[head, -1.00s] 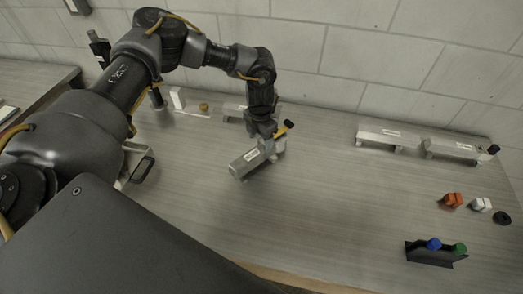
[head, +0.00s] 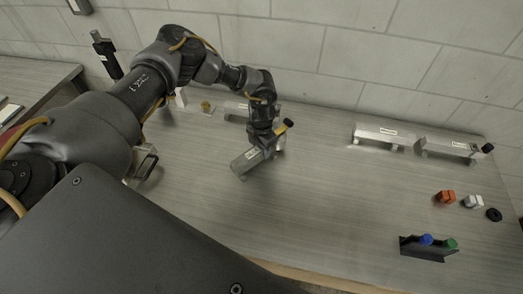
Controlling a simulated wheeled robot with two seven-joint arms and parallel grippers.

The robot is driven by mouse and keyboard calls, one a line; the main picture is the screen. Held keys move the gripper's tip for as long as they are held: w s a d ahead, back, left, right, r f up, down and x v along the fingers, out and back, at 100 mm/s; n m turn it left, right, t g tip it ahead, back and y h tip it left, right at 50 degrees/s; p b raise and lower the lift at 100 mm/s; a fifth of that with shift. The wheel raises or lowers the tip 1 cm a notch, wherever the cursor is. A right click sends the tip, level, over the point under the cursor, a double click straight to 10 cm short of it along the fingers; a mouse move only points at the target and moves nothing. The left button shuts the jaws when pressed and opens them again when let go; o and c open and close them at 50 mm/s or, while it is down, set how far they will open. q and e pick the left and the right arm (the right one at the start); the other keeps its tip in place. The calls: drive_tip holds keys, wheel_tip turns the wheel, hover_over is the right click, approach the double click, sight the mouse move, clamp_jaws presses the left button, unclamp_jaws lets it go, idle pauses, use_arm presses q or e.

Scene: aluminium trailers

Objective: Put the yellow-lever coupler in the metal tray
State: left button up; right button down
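The yellow-lever coupler (head: 247,163) is a grey aluminium block with a pale label; its yellow lever with a black tip (head: 286,125) points up and right. My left gripper (head: 264,143) is around the coupler from above, near the lever end, and seems shut on it; the fingertips are small and partly hidden. The coupler is tilted in the picture, over the middle-left of the table. A metal tray (head: 143,150) seems to stand at the left with a dark handle; my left arm hides most of it. My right gripper is not in view.
More aluminium couplers stand along the back: one (head: 237,108) behind my gripper, two at the right (head: 381,136) (head: 449,148). An orange part (head: 445,196), a white part (head: 472,201), a black ring (head: 493,214) and a black holder (head: 425,250) lie at right. The table's middle is clear.

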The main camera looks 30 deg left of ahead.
use_arm(q)
clamp_jaws()
drive_tip(key=shift+w, duration=0.1)
drive_tip(key=shift+r+b, duration=0.35)
drive_tip(key=shift+b, duration=0.15)
wheel_tip(320, 180, up, 2)
drive_tip(key=shift+r+b, duration=0.1)
drive_tip(key=shift+b, duration=0.95)
drive_tip(key=s+d+r+b, duration=0.5)
drive_tip(key=s+d+r, duration=0.2)
drive_tip(key=d+r, duration=0.3)
drive_tip(key=shift+s+d+b, duration=0.3)
drive_tip(key=shift+d, duration=0.7)
